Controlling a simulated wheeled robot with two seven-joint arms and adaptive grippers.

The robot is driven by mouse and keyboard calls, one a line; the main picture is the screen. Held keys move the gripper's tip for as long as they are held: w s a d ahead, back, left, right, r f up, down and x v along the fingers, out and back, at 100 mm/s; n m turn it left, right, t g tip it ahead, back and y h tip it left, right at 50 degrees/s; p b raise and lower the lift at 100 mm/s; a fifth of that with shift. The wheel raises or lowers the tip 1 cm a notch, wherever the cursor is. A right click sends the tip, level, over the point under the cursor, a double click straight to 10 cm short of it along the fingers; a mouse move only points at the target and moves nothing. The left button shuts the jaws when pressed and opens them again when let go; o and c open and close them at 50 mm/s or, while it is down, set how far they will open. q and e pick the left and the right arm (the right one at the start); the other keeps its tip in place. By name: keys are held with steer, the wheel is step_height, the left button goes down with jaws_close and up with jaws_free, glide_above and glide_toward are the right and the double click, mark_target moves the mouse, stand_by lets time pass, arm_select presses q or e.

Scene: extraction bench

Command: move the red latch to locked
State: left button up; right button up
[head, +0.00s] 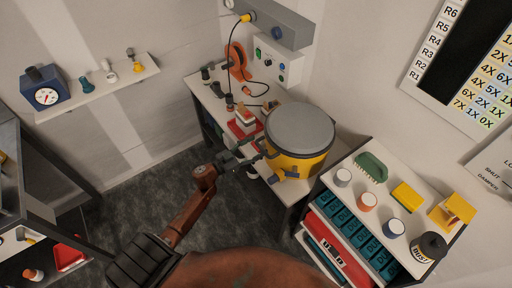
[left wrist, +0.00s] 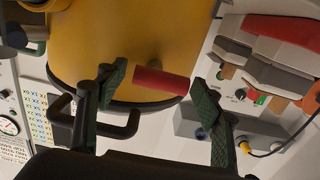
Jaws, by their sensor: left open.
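The red latch (left wrist: 162,80) is a short red bar on the side of the yellow drum (left wrist: 125,35) in the left wrist view. I cannot make it out in the head view, where my gripper is in front of that side. The yellow drum (head: 290,164) stands upright on the white bench with a grey lid on top. My left gripper (head: 250,152) is at the drum's left side. In the left wrist view my left gripper (left wrist: 160,95) is open, its green fingers spread on either side of the latch, with no clear contact. My right gripper is not in view.
A grey-white control box (head: 279,62) is on the wall behind the drum. Red-and-white items (head: 243,127) lie on the bench left of it. A white shelf unit (head: 340,200) with cups and a yellow block (head: 407,197) stands at right. A black handle (left wrist: 125,128) juts from the drum.

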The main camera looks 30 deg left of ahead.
arm_select(q)
steer(key=c, duration=1.2)
